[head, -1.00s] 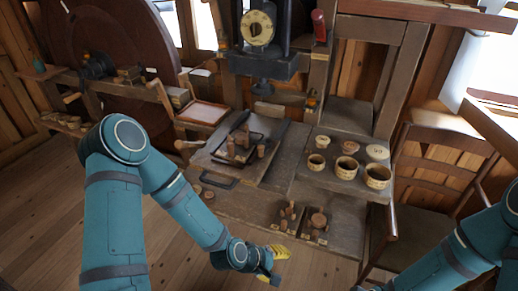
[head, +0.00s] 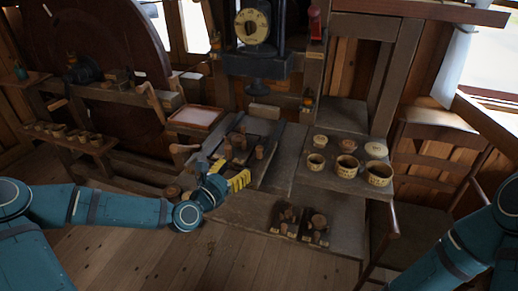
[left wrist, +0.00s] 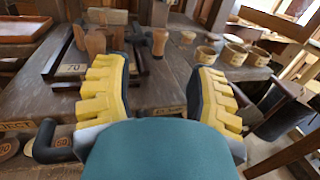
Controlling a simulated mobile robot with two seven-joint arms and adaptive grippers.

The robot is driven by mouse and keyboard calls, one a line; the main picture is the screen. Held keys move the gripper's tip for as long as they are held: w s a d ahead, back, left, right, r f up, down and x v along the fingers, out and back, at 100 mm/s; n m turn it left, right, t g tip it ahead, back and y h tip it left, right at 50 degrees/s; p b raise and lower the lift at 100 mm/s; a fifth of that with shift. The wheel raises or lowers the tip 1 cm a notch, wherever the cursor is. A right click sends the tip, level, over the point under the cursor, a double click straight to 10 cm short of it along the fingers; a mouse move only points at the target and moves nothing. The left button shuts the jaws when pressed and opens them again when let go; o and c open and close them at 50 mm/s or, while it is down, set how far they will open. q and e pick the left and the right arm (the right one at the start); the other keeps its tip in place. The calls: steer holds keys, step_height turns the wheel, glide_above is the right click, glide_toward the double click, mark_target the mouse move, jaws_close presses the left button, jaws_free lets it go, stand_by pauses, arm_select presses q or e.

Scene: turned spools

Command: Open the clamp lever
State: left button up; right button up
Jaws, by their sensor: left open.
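My left gripper (head: 229,174) is open and empty at the front left edge of the workbench (head: 245,212), beside the dark board with wooden pieces. In the left wrist view its two yellow ribbed fingers (left wrist: 160,85) are spread wide, with nothing between them. A black bar handle (left wrist: 48,146) sticks out from the bench front, left of and below the left finger; it may be the clamp lever, but I cannot tell for sure. In the head view the gripper hides that spot. My right gripper is out of view; only my right arm shows at the right edge.
Wooden pieces (head: 238,140) stand on the dark board. Several small pots (head: 347,166) stand at the bench's right. A chair (head: 435,160) stands right of the bench. The floor in front is clear.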

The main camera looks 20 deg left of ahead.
mark_target(258, 150)
arm_select(q)
steer(key=b+x, duration=0.1)
steer(key=x, duration=1.2)
steer(key=shift+d+f, duration=0.1)
jaws_close()
